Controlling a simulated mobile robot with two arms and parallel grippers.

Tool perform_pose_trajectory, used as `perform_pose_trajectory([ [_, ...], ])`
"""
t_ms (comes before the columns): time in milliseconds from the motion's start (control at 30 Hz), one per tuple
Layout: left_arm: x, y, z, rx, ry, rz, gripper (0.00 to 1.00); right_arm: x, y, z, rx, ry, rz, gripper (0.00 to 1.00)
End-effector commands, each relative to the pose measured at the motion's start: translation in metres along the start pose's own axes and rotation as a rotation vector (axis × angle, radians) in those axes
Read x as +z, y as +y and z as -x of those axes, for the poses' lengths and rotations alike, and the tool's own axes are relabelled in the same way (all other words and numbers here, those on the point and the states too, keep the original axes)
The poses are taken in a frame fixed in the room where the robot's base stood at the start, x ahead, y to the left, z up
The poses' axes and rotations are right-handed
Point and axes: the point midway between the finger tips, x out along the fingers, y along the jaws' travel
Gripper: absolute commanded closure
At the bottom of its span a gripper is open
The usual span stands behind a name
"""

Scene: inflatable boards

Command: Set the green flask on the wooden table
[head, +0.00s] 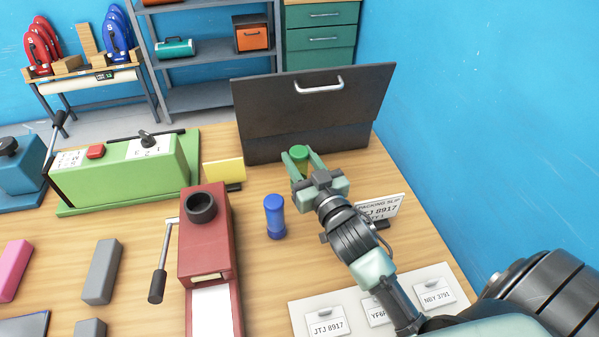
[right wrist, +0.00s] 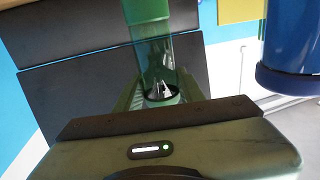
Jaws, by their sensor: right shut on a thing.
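The green flask (head: 300,152) is between the fingers of my right gripper (head: 302,165), in front of the dark case. In the right wrist view the see-through green flask (right wrist: 152,60) stands between the fingers (right wrist: 158,95), which are shut on it. I cannot tell whether its base touches the wooden table (head: 262,178). A blue flask (head: 275,216) stands upright on the table, nearer and a little left of the gripper. My left gripper is not in view.
The dark case (head: 310,110) with a handle stands behind the gripper. A red press (head: 208,240) with a lever and a green machine (head: 125,170) stand to the left. A packing slip card (head: 378,209) is close on the right. White labelled sheet (head: 300,310) lies in front.

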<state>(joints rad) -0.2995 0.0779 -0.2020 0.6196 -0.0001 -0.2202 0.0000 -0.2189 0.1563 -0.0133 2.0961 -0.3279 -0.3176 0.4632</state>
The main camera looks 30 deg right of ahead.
Motion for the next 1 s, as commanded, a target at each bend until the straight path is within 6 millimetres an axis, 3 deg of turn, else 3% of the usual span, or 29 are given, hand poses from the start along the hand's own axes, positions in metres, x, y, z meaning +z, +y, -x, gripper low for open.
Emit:
perform_pose_trajectory([
  [233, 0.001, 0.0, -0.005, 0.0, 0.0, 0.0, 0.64, 0.037, 0.0, 0.001, 0.001, -0.003, -0.002, 1.0],
  [667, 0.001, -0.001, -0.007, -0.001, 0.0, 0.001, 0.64, 0.044, 0.0, 0.001, 0.0, -0.001, -0.001, 1.0],
  [700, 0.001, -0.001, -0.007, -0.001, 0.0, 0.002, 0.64, 0.045, 0.0, 0.001, 0.0, -0.002, -0.001, 0.59],
  [767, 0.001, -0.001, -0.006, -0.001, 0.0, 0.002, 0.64, 0.044, 0.0, 0.001, 0.0, -0.002, -0.001, 0.42],
  [1000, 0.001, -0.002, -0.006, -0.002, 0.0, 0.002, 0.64, 0.044, 0.0, 0.001, 0.0, -0.002, -0.001, 0.4],
])
